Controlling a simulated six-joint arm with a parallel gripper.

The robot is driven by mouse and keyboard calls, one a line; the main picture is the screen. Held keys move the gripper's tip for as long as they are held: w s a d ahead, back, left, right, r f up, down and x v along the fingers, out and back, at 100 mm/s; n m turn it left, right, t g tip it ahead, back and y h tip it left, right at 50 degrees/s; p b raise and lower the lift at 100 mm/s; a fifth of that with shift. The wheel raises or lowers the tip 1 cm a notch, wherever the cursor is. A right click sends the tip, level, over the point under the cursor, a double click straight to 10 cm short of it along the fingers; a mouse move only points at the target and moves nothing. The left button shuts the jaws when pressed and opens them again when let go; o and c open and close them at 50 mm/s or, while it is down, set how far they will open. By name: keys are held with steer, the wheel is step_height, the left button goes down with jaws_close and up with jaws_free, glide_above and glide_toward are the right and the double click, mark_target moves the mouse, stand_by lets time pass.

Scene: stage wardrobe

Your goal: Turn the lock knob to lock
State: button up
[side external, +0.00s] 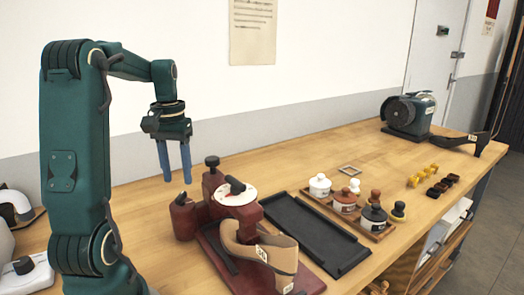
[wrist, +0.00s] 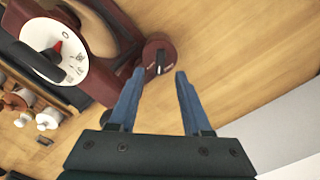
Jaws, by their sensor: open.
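The lock knob (wrist: 160,58) is a small black knob with a white pointer line on a round dark red housing. In the wrist view it lies just beyond and between my fingertips, its line pointing roughly toward my gripper; the small markings beside it are too small to read. In the side view the housing (side external: 182,214) stands at the left of the dark red machine (side external: 240,212). My gripper (side external: 177,182) is open and empty, its blue fingers pointing down a little above the knob. It also shows in the wrist view (wrist: 160,73).
The machine carries a white dial (side external: 236,195) with a black handle. A tan shoe (side external: 258,250) sits at its front. A black tray (side external: 312,232) and a wooden tray with several jars (side external: 345,202) lie to the right. A green motor unit (side external: 409,114) stands far back.

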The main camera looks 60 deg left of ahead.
mark_target(180, 195)
steer(key=shift+f, duration=2.35)
jaws_close()
